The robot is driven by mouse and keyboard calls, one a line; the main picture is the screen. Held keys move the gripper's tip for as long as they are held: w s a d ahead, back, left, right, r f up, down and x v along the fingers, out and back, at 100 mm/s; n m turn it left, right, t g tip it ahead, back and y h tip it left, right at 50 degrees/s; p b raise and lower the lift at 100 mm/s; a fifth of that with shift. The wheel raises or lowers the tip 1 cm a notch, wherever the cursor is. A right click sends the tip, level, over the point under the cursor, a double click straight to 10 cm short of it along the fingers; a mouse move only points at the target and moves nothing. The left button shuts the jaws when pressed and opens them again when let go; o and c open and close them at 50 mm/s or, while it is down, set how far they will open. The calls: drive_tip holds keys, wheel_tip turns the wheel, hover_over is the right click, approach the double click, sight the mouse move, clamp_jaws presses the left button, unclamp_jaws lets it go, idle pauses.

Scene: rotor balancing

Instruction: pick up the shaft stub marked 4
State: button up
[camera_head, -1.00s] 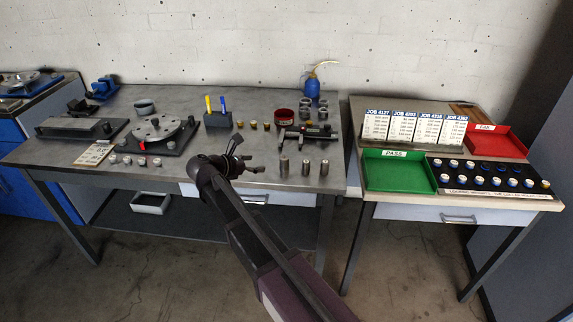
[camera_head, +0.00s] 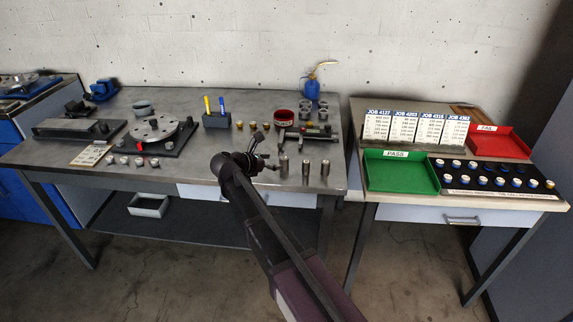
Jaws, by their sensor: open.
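Three upright grey metal cylinders, which look like the shaft stubs, stand at the front right of the workbench: a left one (camera_head: 284,167), a middle one (camera_head: 306,172) and a right one (camera_head: 325,170). Their marks are too small to read, so I cannot tell which is marked 4. My gripper (camera_head: 268,150) is open, its dark fingers just left of the left cylinder. No stub shows between the fingers. The exact gap to the left cylinder is hard to judge.
Behind the cylinders lies a dark measuring tool (camera_head: 308,133) beside a red-rimmed bowl (camera_head: 284,117). Several brass pieces (camera_head: 253,126) stand behind my gripper. A rotor disc (camera_head: 155,129) sits at left. A green PASS tray (camera_head: 400,173) is on the right-hand table.

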sight(284, 160)
drive_tip(key=shift+w+f, duration=0.1)
drive_tip(key=shift+b+x, duration=1)
drive_tip(key=shift+x, duration=1.5)
clamp_jaws()
